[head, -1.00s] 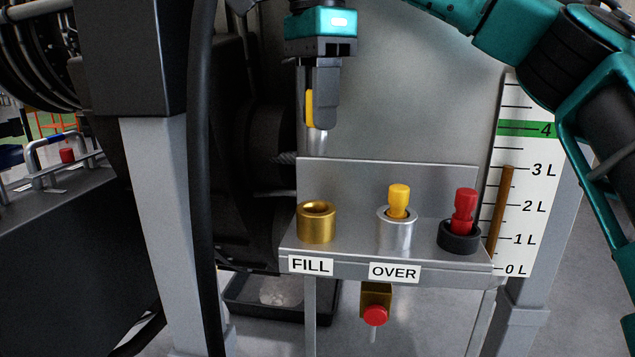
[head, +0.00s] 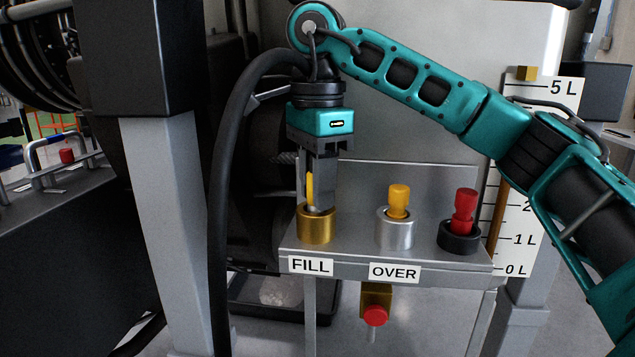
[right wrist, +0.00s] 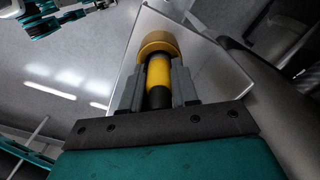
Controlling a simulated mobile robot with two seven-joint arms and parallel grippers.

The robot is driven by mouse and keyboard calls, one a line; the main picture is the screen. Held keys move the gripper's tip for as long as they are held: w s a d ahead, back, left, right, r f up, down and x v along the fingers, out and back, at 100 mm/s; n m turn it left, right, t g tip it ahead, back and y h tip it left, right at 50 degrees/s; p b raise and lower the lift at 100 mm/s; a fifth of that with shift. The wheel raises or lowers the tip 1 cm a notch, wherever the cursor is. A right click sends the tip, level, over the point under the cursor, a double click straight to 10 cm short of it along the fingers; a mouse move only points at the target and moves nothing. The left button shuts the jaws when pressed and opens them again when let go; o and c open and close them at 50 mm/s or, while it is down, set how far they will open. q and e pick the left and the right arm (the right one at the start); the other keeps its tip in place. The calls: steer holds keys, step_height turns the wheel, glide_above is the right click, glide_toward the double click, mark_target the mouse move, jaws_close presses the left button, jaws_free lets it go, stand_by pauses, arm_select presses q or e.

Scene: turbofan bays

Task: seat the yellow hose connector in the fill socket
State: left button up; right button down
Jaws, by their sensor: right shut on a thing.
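The brass fill socket (head: 316,226) stands at the left end of the metal shelf, above the FILL label (head: 310,267). My right gripper (head: 322,204) points down over it and is shut on the yellow hose connector (head: 310,187). The connector's lower end is at the socket's mouth and seems to be inside it; how deep is hidden. In the right wrist view the yellow connector (right wrist: 158,72) lies between the fingers, in line with the brass socket (right wrist: 158,42). A black hose (head: 225,150) arches from beside the gripper down to the left.
On the same shelf (head: 350,252) stand a silver socket (head: 396,232) with a yellow plug (head: 399,197) and a black socket (head: 459,237) with a red plug (head: 465,205). A level scale (head: 527,225) stands at right. A grey post (head: 165,200) is at left.

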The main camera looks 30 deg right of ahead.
steer(key=shift+f, duration=0.15)
steer(key=c, duration=0.9)
jaws_free()
steer(key=shift+o, duration=0.2)
step_height(320, 180, up, 12)
steer(key=shift+r, duration=0.2)
